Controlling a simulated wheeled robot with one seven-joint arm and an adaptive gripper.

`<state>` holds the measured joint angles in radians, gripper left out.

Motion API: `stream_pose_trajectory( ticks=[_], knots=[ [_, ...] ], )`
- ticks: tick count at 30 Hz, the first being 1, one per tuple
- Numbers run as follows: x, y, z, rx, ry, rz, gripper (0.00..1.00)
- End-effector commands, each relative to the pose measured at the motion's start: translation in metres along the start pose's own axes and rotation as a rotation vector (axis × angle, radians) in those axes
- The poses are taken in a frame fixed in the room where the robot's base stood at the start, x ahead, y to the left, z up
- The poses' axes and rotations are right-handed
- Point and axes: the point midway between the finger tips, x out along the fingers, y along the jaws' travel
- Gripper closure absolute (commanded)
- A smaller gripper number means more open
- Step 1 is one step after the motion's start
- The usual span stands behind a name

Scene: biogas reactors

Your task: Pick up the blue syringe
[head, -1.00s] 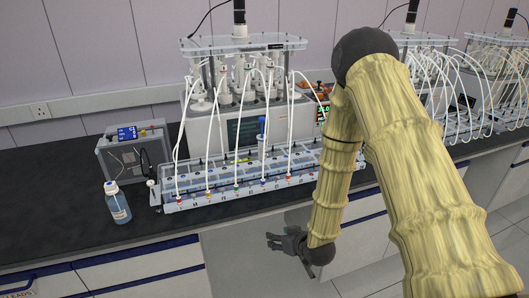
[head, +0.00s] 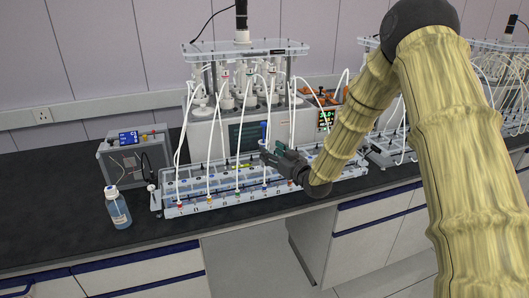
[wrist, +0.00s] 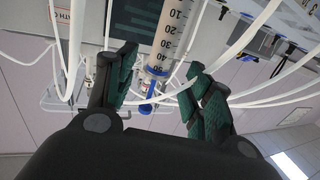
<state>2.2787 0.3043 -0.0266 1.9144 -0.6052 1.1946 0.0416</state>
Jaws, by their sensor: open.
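The blue syringe (head: 264,128) stands upright among the white tubes of the reactor rack, with its blue top showing just behind my gripper in the head view. In the wrist view its clear graduated barrel (wrist: 170,38) and blue plunger show between and beyond the two fingers. My gripper (head: 272,151) is open and empty, in front of the syringe over the rack. Its green-padded fingers (wrist: 160,66) spread to either side of the syringe in the wrist view. I cannot tell whether they touch it. The lower syringe is hidden in the head view.
White tubes (wrist: 238,48) curve close around my fingers. The clear reactor rack (head: 215,207) lies below on the black bench. A bottle of blue liquid (head: 119,212) and a grey control box (head: 120,160) stand left. The far left bench (head: 50,200) is clear.

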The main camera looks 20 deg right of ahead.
Motion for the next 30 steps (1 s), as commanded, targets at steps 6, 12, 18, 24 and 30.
stream_pose_trajectory(
  ticks=[6,12,18,24,30],
  knots=[
    [0.011,-0.001,-0.001,-0.001,0.000,-0.001,0.48],
    [0.032,0.001,-0.001,0.000,-0.001,0.000,0.48],
    [0.053,0.001,0.001,0.001,-0.002,0.000,0.48],
    [0.059,0.001,0.002,0.001,0.000,0.000,0.48],
    [0.059,0.001,0.002,0.001,-0.001,0.000,0.59]
  ],
)
